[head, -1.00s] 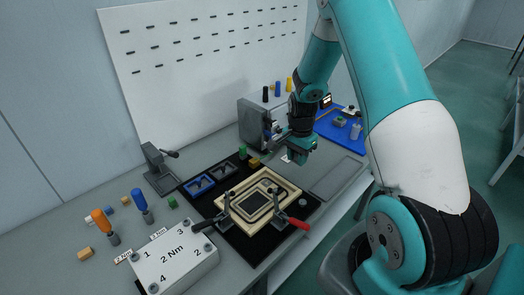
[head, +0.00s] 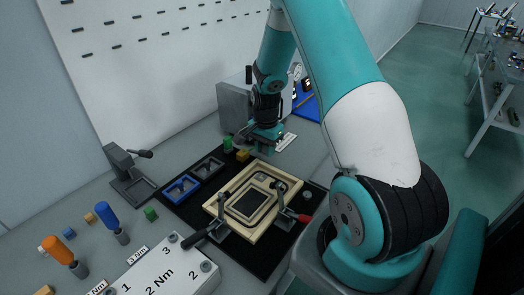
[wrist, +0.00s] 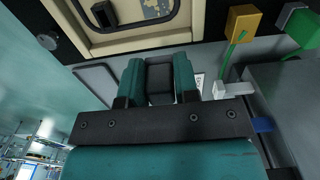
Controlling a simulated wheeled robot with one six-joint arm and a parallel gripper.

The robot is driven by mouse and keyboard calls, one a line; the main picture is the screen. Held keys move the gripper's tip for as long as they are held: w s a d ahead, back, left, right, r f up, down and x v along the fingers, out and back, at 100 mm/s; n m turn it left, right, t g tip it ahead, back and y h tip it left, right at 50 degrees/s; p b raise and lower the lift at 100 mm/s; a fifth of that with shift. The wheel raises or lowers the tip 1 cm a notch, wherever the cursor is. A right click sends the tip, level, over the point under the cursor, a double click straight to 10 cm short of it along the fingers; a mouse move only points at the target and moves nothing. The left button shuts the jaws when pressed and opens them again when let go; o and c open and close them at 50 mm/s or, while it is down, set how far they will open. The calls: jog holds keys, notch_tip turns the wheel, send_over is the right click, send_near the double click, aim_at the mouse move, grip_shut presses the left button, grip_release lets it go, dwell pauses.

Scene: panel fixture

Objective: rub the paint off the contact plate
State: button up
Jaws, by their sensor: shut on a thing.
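A cream panel in a light wooden frame (head: 212,205) lies on a black mat. In the wrist view a blue-grey surface with beige blotches (wrist: 155,9) shows at the top edge, partly cut off. My gripper (head: 266,148) is above the bench just behind the frame, apart from the panel. In the wrist view its teal fingers (wrist: 160,82) are shut on a dark grey block (wrist: 160,79). The block is not clear in the head view.
Toggle clamps with black (head: 194,236) and red (head: 304,218) handles flank the frame. Yellow (head: 242,156) and green (head: 228,142) blocks stand near my gripper. A grey box (head: 234,108) is behind. A white 2 Nm block (head: 165,272) and screwdrivers (head: 107,217) are at front left.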

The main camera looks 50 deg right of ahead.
jog(key=shift+f+b, duration=2.25)
jog(key=shift+f, duration=0.7)
jog(key=shift+f, duration=0.25)
jog(key=shift+a, duration=0.15)
